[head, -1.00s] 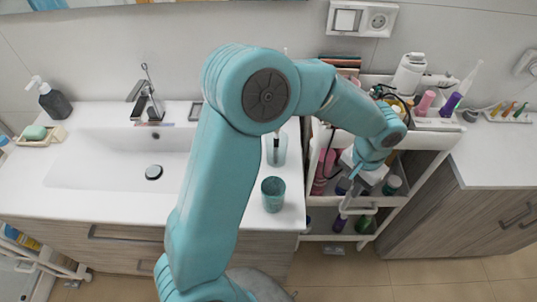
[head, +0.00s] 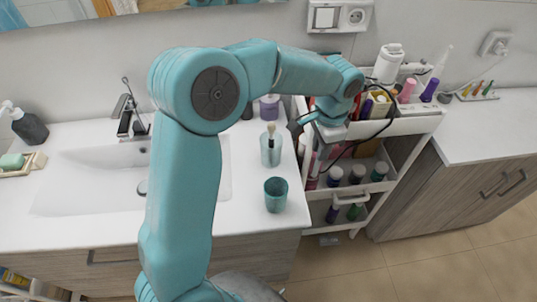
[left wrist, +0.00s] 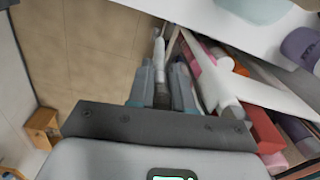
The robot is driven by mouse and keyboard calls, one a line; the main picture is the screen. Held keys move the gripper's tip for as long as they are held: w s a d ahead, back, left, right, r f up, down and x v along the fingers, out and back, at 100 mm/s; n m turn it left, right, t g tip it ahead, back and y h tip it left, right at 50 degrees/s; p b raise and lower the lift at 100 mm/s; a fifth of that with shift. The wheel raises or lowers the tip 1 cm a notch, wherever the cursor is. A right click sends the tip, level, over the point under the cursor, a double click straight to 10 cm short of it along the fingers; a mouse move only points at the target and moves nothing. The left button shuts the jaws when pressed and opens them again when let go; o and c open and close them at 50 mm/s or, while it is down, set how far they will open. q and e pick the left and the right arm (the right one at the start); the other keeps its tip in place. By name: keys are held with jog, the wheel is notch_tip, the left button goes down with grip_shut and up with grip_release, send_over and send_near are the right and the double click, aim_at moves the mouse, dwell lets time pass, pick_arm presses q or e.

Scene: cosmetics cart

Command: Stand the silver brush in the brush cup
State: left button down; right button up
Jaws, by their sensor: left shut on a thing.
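My left gripper (head: 304,120) is above the cart's near left corner. In the left wrist view its fingers (left wrist: 163,88) are shut on the silver brush (left wrist: 159,52), whose pale, slim length extends beyond the fingertips. In the head view the brush is hard to make out. My right gripper is not in view.
The white cart (head: 405,125) holds bottles and tubes, with several jars (head: 357,174) on lower shelves. A dark cable (head: 372,140) loops over its front. A purple-labelled jar (head: 269,107) stands behind the clear cup. The sink (head: 100,180) lies left.

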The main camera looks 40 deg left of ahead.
pick_arm(q)
jog(key=s+a+r+m+p, duration=0.2)
jog(key=a+r+m, duration=1.3)
jog(key=r+m, duration=0.4)
jog(key=shift+m, duration=0.4)
notch_tip(320, 180, down, 21)
jog(key=shift+s+d+r, duration=0.1)
jog(key=shift+s+r, duration=0.05)
jog(key=shift+r, duration=0.05)
jog(key=shift+f, duration=0.1)
jog(key=c, duration=1)
grip_release()
jog(key=shift+c, duration=0.2)
